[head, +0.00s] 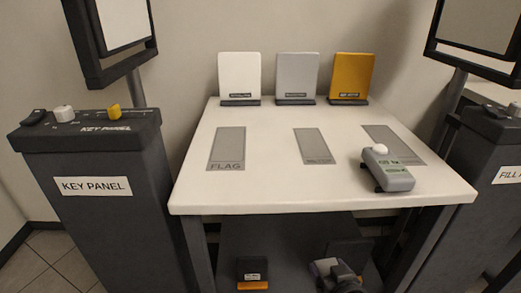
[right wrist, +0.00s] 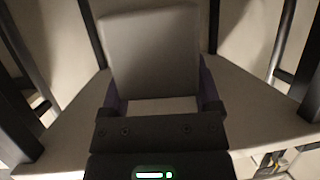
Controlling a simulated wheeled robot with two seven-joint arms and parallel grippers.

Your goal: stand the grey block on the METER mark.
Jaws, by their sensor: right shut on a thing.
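A plain grey block (right wrist: 150,50) fills the upper middle of the right wrist view, held between the fingers of my right gripper (right wrist: 160,105). In the head view my right gripper (head: 342,272) is low at the bottom edge, in front of the white table and below its top; how the block shows there is hard to tell. The table top bears three grey marks: the left mark (head: 228,145) reads FLAG, the middle mark (head: 312,145) has too small a label to read, and the right mark (head: 385,134) is partly covered.
A grey device (head: 398,182) with a white dome and green labels sits at the right mark. White (head: 239,73), grey (head: 297,72) and yellow (head: 352,73) plates stand along the back. The left and middle marks are clear.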

